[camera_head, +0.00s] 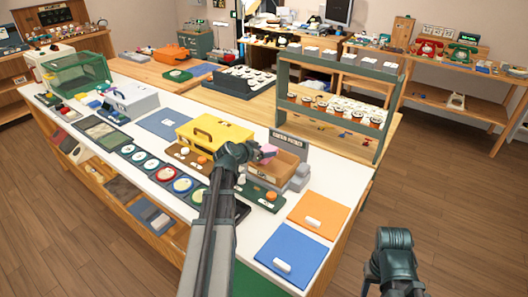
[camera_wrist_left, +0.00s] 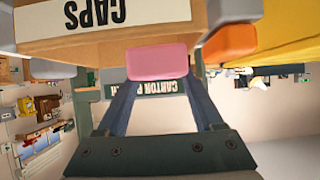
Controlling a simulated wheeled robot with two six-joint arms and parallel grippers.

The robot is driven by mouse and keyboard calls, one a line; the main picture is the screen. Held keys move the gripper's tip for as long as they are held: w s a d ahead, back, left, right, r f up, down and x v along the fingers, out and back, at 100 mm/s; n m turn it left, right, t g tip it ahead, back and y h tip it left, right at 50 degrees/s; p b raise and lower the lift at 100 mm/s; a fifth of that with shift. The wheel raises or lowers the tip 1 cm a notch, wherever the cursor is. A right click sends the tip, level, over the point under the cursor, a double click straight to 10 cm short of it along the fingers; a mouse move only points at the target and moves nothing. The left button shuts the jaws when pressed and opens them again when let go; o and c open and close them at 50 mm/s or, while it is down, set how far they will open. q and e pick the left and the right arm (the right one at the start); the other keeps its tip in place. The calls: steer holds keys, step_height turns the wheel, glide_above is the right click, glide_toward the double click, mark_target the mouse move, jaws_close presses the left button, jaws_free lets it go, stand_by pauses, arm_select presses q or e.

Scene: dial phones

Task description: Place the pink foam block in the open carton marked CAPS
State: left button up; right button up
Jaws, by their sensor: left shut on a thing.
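The pink foam block (camera_head: 267,152) is gripped between the fingertips of my left gripper (camera_head: 258,154). The block also shows in the left wrist view (camera_wrist_left: 157,62), where the picture is upside down. The tan open carton (camera_head: 266,177) stands on the white counter just below and beside the block. Its CAPS label (camera_wrist_left: 95,14) shows in the wrist view. The block is at about the carton's rim height and overlaps its edge in that view; I cannot tell whether it is over the opening. My right arm is at the lower right, its gripper jaws unclear.
A yellow toolbox (camera_head: 215,135) stands left of the carton, and a dark carton sign (camera_head: 290,140) behind it. Grey boxes sit right of the carton. An orange mat (camera_head: 318,210) and a blue mat (camera_head: 292,245) lie toward the counter's near end. A grey shelf rack (camera_head: 340,65) stands behind.

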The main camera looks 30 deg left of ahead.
arm_select(q)
steer(key=o, duration=1.3)
steer(key=shift+r, duration=0.15)
steer(key=shift+r+p, duration=0.3)
steer(key=shift+p, duration=0.1)
steer(key=shift+r+p, duration=0.45)
steer(key=shift+p, duration=0.05)
steer(key=p+v, duration=0.5)
steer(key=v, duration=0.7)
steer(key=shift+f, duration=0.25)
steer(key=shift+f, duration=0.1)
